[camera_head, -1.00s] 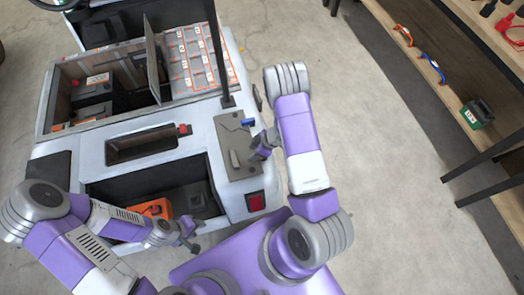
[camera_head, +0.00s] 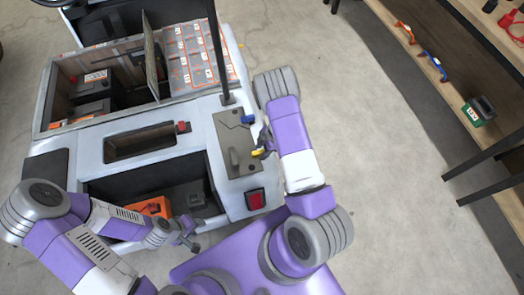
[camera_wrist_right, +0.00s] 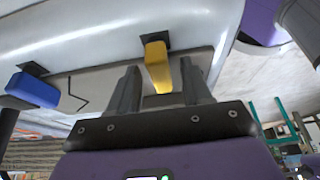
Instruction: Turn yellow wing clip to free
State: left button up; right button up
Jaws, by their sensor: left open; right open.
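The yellow wing clip (camera_head: 258,153) sits at the right edge of the grey plate (camera_head: 230,127) on the cart's rear corner. In the right wrist view the yellow wing clip (camera_wrist_right: 157,64) projects from a dark mount on a pale panel. My right gripper (camera_head: 266,141) is open beside the clip. In the right wrist view its two fingers (camera_wrist_right: 159,88) stand on either side of the clip's lower end, with gaps visible. A blue clip (camera_head: 248,119) is farther up the plate; it also shows in the right wrist view (camera_wrist_right: 33,89). My left gripper (camera_head: 188,236) is open and empty near the cart's rear bay.
The white cart (camera_head: 70,150) has open bays holding dark and orange items. A dark post (camera_head: 217,50) rises near the plate. A red lamp (camera_head: 255,199) is below it. A wooden shelf (camera_head: 450,85) stands at right, with clear floor between.

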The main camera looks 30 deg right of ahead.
jog(key=shift+f, duration=0.1)
grip_shut()
